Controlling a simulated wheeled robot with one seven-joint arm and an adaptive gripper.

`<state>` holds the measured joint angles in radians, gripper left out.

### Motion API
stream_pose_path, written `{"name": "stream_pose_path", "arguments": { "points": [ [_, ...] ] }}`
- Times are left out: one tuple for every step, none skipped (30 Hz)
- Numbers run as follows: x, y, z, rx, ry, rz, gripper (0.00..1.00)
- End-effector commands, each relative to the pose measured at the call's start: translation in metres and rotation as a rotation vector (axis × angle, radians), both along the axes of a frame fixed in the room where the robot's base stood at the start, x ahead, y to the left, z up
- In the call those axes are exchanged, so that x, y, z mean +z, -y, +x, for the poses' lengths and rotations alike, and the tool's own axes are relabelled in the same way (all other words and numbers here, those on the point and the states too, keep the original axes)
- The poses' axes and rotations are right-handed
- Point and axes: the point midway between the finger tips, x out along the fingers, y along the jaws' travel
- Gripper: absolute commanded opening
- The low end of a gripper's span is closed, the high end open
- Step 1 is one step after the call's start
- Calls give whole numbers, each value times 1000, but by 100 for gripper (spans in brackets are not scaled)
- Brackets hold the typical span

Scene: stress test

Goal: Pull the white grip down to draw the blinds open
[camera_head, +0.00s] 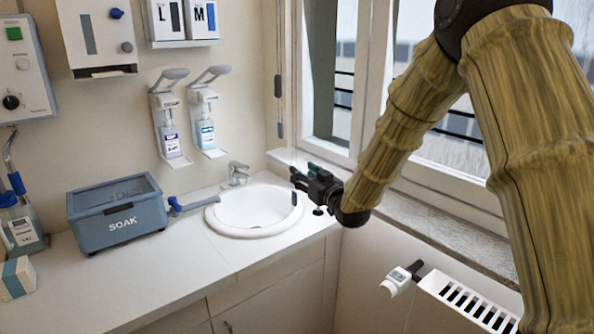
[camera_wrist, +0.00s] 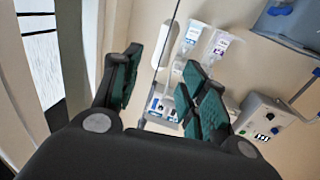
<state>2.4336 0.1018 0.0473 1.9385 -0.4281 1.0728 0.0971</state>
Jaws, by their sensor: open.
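My gripper (camera_head: 300,182) is open beside the right rim of the sink, below the window's left side. In the wrist view, its two teal-padded fingers (camera_wrist: 160,82) stand apart, and a thin dark cord (camera_wrist: 167,40) runs down between them in the picture. I cannot tell how near the cord is. I cannot make out a clearly white grip.
The white sink (camera_head: 254,208) and tap (camera_head: 236,172) are left of my gripper. The SOAK box (camera_head: 116,212) stands on the counter (camera_head: 185,262). Bottle dispensers (camera_head: 206,125) hang on the wall. A window sill (camera_head: 440,232) and white radiator (camera_head: 465,303) lie on the right.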

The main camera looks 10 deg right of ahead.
Motion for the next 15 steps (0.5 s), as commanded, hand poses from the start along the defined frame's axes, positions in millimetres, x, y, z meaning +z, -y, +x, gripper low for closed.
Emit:
{"name": "stream_pose_path", "arguments": {
  "points": [
    [0, 3, -9, 0, -1, 1, 43],
    [0, 5, -13, 0, -1, 0, 43],
    [0, 7, -19, 0, -1, -1, 43],
    [0, 8, -23, 0, -1, 0, 43],
    [0, 10, -27, 0, -1, 0, 43],
    [0, 11, -31, 0, 0, 0, 43],
    [0, 12, -34, 0, 0, 0, 43],
    [0, 13, -36, 0, -1, 0, 43],
    [-1, 14, -40, 0, -1, 1, 43],
    [-1, 15, -41, 0, -1, 0, 43],
    [0, 15, -43, 0, -1, 0, 43],
    [0, 16, -44, 0, 0, 0, 43],
    [0, 16, -45, 1, 0, 0, 43],
    [0, 16, -45, 1, 0, 0, 43],
    [0, 16, -46, 1, 0, -1, 43]
  ]
}}
